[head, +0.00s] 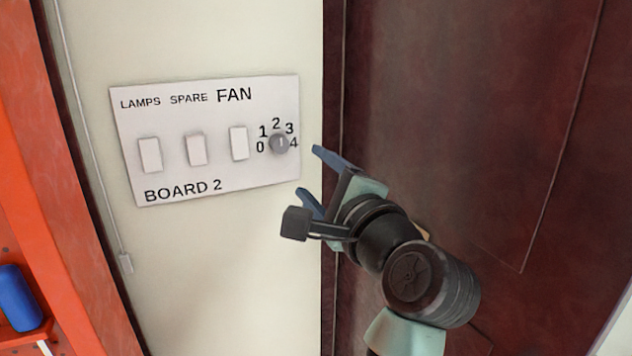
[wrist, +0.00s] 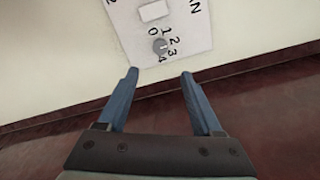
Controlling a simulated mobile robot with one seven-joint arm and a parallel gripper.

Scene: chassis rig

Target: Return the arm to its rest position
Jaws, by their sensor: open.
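My gripper (head: 311,172) is open and empty in the head view, in front of the dark red panel and just right of the switch board. Its two blue fingers (wrist: 158,78) stand apart in the wrist view with nothing between them. The white switch board (head: 170,105) is on the cream wall, marked LAMPS, SPARE, FAN and BOARD 2. Its grey round knob (head: 279,143) sits among the numbers 0 to 4. The knob also shows in the wrist view (wrist: 160,46), beyond the fingertips and apart from them.
Three white rocker switches (head: 196,150) are on the board. A dark red panel (head: 440,90) fills the right side, behind my arm. A thin cord (head: 95,150) hangs at the left. An orange frame (head: 40,200) with a blue cylinder (head: 18,298) stands at the far left.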

